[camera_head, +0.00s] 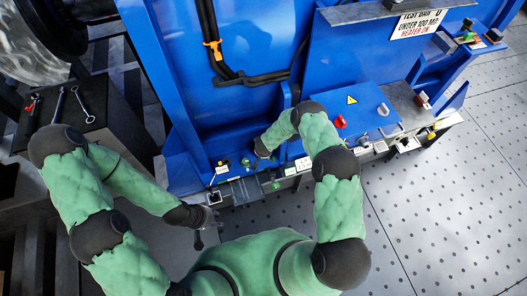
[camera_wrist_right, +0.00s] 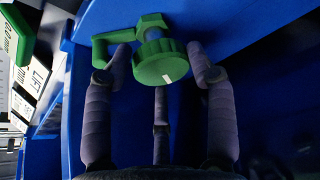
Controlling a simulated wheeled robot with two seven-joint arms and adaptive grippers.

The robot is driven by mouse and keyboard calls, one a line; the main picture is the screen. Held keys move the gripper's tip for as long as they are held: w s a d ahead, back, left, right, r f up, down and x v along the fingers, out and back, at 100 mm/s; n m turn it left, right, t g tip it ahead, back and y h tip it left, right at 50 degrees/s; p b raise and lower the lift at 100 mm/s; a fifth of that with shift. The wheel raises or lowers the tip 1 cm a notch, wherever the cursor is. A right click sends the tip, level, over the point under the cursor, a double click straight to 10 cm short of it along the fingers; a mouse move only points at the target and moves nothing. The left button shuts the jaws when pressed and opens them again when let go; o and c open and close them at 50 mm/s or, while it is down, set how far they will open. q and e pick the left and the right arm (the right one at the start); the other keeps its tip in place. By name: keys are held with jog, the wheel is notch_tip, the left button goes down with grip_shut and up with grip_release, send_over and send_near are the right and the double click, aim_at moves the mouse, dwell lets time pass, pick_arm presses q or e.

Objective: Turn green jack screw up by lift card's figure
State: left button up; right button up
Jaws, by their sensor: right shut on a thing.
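The green jack screw (camera_wrist_right: 160,62) shows in the right wrist view as a ribbed round knob with a pale mark on its rim. My right gripper (camera_wrist_right: 161,70) has dark fingers around this knob, one on each side and a third below, and is shut on it. In the head view my right gripper (camera_head: 262,154) is small and partly hidden by its own arm at the blue frame's lower edge. The lift card (camera_wrist_right: 36,82) is at the wrist view's left edge, tilted, its figure unreadable. My left gripper (camera_head: 204,228) hangs over the floor, away from the frame; its opening is unclear.
A green bent lever (camera_wrist_right: 108,42) sits just left of the knob. A blue box (camera_head: 358,108) with a red knob (camera_head: 340,122) stands right of my right arm. A dark bench (camera_head: 82,128) with wrenches is at left. Grey perforated floor (camera_head: 430,220) at right is clear.

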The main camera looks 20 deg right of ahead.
jog(key=m, duration=0.1)
jog(key=m+h, duration=0.1)
jog(key=m, duration=0.1)
jog(key=shift+a+f+m+g+b, duration=0.15)
jog(key=shift+a+m+g+b, duration=0.15)
jog(key=shift+a+g, duration=0.1)
jog(key=m+h+b, duration=0.1)
jog(key=m, duration=0.1)
jog(key=shift+w+a+m+g, duration=0.1)
jog(key=shift+m+g, duration=0.2)
jog(key=shift+m, duration=0.1)
jog(key=m+b, duration=0.1)
jog(key=m, duration=0.1)
jog(key=m+g+h+b, duration=0.1)
jog(key=m, duration=0.1)
jog(key=shift+w+a+m, duration=0.15)
jog(key=shift+m, duration=0.25)
jog(key=shift+w+m+g+b, duration=0.1)
jog(key=shift+m+g+b, duration=0.4)
jog(key=shift+m, duration=0.3)
jog(key=o, duration=0.8)
jog(key=shift+r, duration=0.2)
